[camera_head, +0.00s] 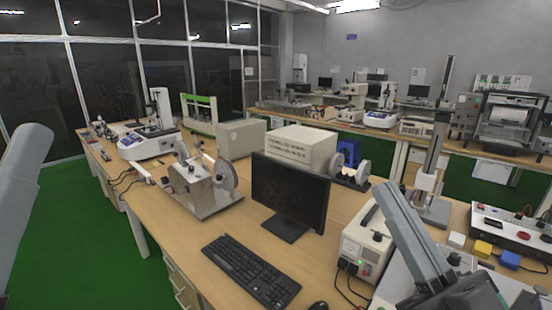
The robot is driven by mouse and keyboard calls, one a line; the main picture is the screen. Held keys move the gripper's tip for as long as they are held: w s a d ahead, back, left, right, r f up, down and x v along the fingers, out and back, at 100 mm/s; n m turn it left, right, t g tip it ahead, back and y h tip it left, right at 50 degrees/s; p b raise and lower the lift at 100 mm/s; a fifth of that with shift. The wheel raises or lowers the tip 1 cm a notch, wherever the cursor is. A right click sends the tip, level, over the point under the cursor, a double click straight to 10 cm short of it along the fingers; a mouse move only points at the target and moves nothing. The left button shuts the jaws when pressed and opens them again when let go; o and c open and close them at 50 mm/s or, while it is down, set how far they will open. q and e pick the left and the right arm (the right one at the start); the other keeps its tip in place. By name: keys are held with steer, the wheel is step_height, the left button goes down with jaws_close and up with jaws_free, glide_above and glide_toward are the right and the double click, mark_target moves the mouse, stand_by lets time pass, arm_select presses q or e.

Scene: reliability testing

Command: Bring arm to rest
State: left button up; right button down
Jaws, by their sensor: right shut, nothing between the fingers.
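My right arm crosses the lower right of the head view as a grey link. My right gripper (468,292) is at the bottom edge, dark and partly cut off. It is shut with nothing held, and its fingertips are hard to make out. It is in front of the bench, near a white power unit (365,244). On the left, only a grey link of my left arm shows at the picture edge. My left gripper is out of view.
A wooden bench (180,225) holds a monitor (289,195), a keyboard (250,272), a mouse (318,306) and a metal test rig (202,185). At the right are a column stand (430,185), a control box (512,238) and small yellow and blue blocks. Green floor (90,240) lies clear at left.

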steer(key=s+d+r+m+t+h, duration=0.4)
steer(key=s+d+r+m+h, duration=0.2)
steer(key=s+r+h, duration=0.25)
step_height(320, 180, up, 38)
steer(key=p, duration=3.8)
steer(key=shift+w+a, duration=0.35)
steer(key=shift+f+h, duration=0.1)
steer(key=shift+h, duration=0.15)
